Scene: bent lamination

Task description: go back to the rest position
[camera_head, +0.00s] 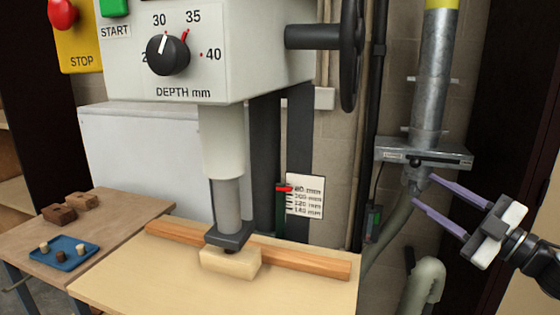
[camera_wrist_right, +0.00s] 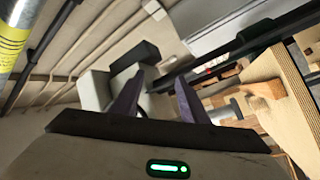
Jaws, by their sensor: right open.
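My right gripper (camera_head: 420,193) comes in from the right edge in the head view, in front of the grey duct (camera_head: 430,85) with its metal slide plate (camera_head: 424,154). Its two purple fingers are apart with nothing between them. The fingers also show in the right wrist view (camera_wrist_right: 158,100), spread and empty. In the head view the fingertips appear close to the fitting below the slide plate; I cannot tell whether they touch it. My left gripper is not in view.
The drill press (camera_head: 215,60) stands over the pale table (camera_head: 120,285), its foot above a light wood block (camera_head: 230,262) by a long wooden fence (camera_head: 310,263). A side table (camera_head: 30,240) at left holds a blue tray (camera_head: 75,262) and brown blocks (camera_head: 59,213). A bent hose (camera_head: 425,280) stands below my gripper.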

